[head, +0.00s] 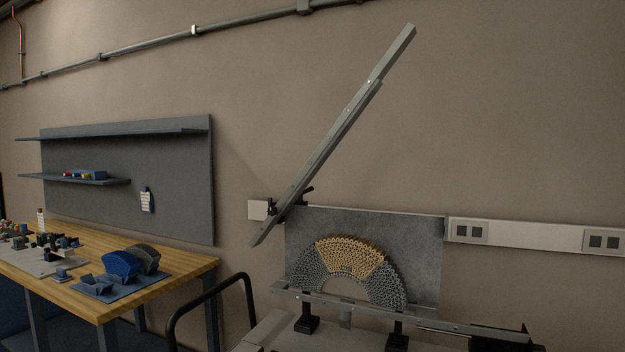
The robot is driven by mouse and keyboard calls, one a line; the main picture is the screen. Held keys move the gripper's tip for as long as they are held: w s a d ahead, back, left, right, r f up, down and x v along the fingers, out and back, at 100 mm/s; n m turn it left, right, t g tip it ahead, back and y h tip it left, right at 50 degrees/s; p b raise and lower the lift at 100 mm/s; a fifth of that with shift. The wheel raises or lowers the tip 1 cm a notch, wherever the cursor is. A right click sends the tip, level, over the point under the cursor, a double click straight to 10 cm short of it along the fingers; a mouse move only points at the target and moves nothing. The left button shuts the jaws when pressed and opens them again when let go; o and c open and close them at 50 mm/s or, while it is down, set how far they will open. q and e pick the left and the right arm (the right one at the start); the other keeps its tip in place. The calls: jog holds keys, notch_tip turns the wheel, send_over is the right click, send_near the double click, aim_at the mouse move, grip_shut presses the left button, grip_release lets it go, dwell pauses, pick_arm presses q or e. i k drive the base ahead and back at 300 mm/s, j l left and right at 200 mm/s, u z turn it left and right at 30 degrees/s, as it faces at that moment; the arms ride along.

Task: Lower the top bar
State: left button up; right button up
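The top bar (347,120) is a long, flat, light-grey metal bar. It is tilted steeply, its upper end high at the right and its lower end down at the left. It meets a black clamp-like pivot (275,207) near its lower end, at the upper left corner of a grey back plate (425,240). An arch-shaped lattice specimen (390,286), grey with a tan middle section, stands in front of the plate, below and right of the bar. Neither of my grippers is in view.
A lower metal bar (400,312) runs across below the specimen on black supports. A black tubular rail (208,296) stands at the front left. A wooden workbench (175,275) with blue parts and small items is at left. Wall sockets (470,231) are at right. Space right of the raised bar is clear.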

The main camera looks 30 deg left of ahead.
aim_at(370, 87)
jog(key=i+j+z, duration=0.1)
jog(key=j, duration=0.9)
jog(key=i+j+z, duration=0.1)
jog(key=j, duration=0.95)
jog(key=i+j+z, duration=0.1)
jog(key=j, duration=0.9)
